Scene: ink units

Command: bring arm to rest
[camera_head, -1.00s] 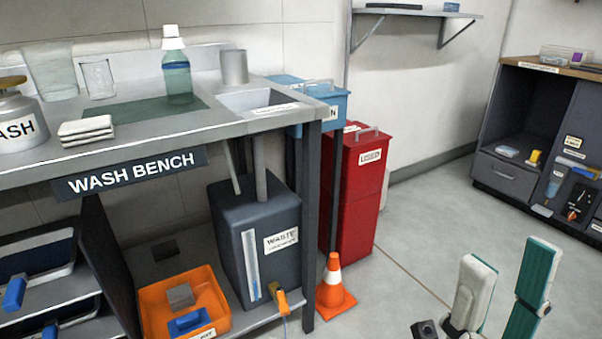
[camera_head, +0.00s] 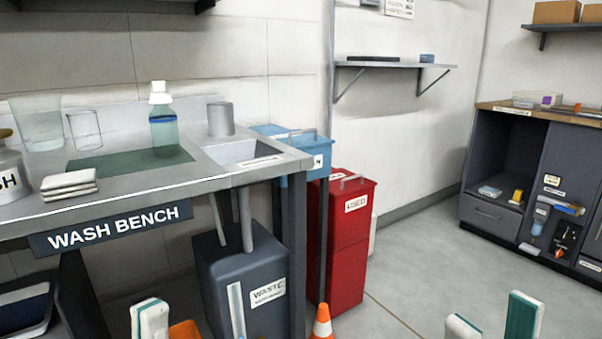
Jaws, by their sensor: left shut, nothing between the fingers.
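My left gripper (camera_head: 151,319) shows at the bottom edge, left of the middle, in front of the wash bench (camera_head: 120,206). Its white and teal fingertips are together, with nothing visible between them. My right gripper (camera_head: 492,320) is at the bottom right, over the open floor. Its two fingers stand apart and the gap is empty. The rest of both arms is out of view.
A squeeze bottle (camera_head: 168,132) and folded cloths (camera_head: 69,187) are on the bench. A waste container (camera_head: 222,270) stands under it, an orange tray (camera_head: 186,331) partly hidden. A red bin (camera_head: 347,248) and cone (camera_head: 322,323) stand beside it. Floor at right is clear.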

